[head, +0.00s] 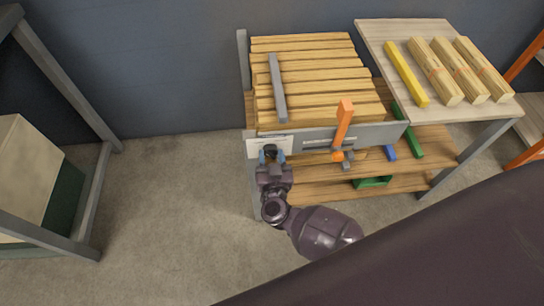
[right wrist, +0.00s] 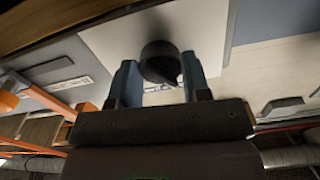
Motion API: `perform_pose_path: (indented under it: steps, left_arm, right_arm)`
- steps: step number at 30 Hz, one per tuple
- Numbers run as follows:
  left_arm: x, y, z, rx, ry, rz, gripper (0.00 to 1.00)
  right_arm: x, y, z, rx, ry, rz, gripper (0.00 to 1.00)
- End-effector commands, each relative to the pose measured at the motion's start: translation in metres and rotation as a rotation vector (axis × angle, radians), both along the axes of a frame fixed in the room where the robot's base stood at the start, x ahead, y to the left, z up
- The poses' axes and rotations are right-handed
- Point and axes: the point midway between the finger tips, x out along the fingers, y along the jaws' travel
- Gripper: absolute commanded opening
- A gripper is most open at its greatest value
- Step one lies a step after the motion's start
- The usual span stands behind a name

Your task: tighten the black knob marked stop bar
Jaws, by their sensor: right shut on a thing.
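The black knob (right wrist: 160,60) is round and sits on a pale label plate on the front of the wood rack. In the head view the knob (head: 270,149) shows as a small dark spot at the rack's left front corner. My right gripper (head: 271,156) is at the knob, coming from the front. In the right wrist view its blue fingers (right wrist: 161,78) stand on either side of the knob, shut on it. The label plate (right wrist: 205,35) carries print too small to read. My left gripper is not in view.
The rack holds a row of wooden slats (head: 310,60) with a grey bar (head: 277,88) across them. An orange lever (head: 343,122) stands up from the front rail (head: 380,133). A side table (head: 388,35) bears wood bundles. Open floor (head: 170,210) lies to the left.

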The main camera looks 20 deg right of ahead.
Motion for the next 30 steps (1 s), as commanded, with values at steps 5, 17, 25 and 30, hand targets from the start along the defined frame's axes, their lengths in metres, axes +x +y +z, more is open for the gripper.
perform_pose_path:
  steps: [5, 17, 25, 30]
  left_arm:
    - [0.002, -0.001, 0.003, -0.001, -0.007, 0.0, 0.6]
    - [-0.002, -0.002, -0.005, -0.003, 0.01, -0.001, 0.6]
    - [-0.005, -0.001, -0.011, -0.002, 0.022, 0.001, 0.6]
    - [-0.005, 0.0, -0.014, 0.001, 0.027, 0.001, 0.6]
  right_arm:
    - [-0.001, 0.001, -0.001, 0.157, -0.042, -0.002, 0.2]
    - [-0.001, 0.001, -0.002, 0.521, -0.146, -0.003, 0.2]
    - [-0.002, 0.002, -0.003, 0.767, -0.216, -0.003, 0.2]
    - [-0.002, 0.001, -0.003, 0.92, -0.26, -0.004, 0.2]
